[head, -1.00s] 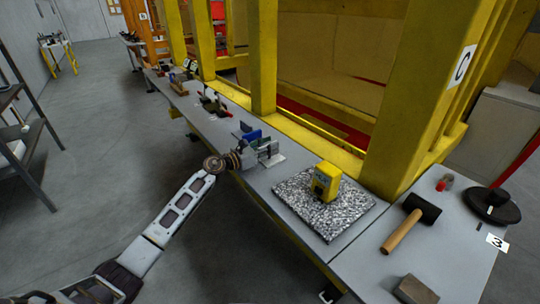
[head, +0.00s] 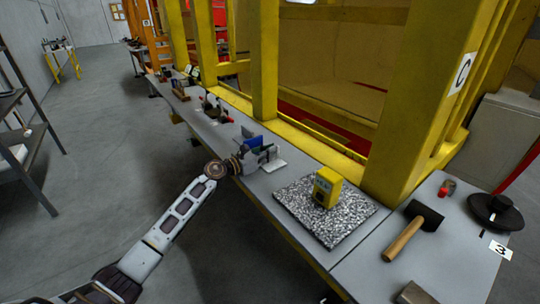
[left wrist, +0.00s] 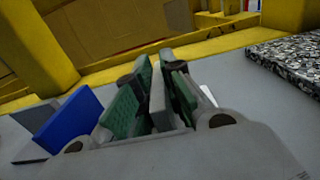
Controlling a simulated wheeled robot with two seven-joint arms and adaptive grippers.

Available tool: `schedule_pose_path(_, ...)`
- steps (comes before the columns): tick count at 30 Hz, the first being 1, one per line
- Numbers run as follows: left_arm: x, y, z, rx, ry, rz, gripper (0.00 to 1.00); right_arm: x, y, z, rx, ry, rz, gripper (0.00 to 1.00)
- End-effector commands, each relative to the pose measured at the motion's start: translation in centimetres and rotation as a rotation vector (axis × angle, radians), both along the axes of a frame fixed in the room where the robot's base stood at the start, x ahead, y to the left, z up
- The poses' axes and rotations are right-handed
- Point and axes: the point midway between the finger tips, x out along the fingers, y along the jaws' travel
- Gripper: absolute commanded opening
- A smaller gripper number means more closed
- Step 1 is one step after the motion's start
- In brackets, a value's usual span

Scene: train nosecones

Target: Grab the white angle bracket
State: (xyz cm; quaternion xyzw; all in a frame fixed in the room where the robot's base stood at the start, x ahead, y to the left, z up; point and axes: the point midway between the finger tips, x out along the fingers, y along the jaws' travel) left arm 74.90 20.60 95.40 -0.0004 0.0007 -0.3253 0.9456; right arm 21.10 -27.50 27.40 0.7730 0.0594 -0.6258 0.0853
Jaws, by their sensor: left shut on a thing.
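The white angle bracket (head: 277,165) is on the grey bench in the head view, with its pale flat leg showing just right of my left gripper. My left gripper (head: 262,156) reaches it from the left, low over the bench. In the left wrist view, the green-padded fingers (left wrist: 152,100) are closed on both sides of the bracket's upright pale plate (left wrist: 159,106). A small white part of the bracket also shows beside the right finger (left wrist: 208,95). The fingers hide much of the bracket. I cannot tell whether it still touches the bench. My right gripper is not in view.
A blue block (left wrist: 70,122) stands close left of the gripper. A yellow box (head: 327,187) sits on a speckled slab (head: 305,220) to the right. A black-headed mallet (head: 412,228) lies farther right. Yellow frame posts (head: 264,70) rise behind the bench.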

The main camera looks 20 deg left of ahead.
Motion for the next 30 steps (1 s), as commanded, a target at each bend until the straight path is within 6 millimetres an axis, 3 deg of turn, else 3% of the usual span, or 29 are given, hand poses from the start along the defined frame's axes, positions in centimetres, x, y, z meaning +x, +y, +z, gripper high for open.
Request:
schedule_pose_path(21,0.0,0.0,8.9,0.001,-0.004,0.001,0.0,-4.1,-2.1,-0.4,-0.021,0.035,0.005,0.4)
schedule_pose_path(30,0.0,0.0,9.9,0.0,-0.001,0.0,0.0,-4.1,-2.6,-0.5,-0.026,0.033,0.006,0.4)
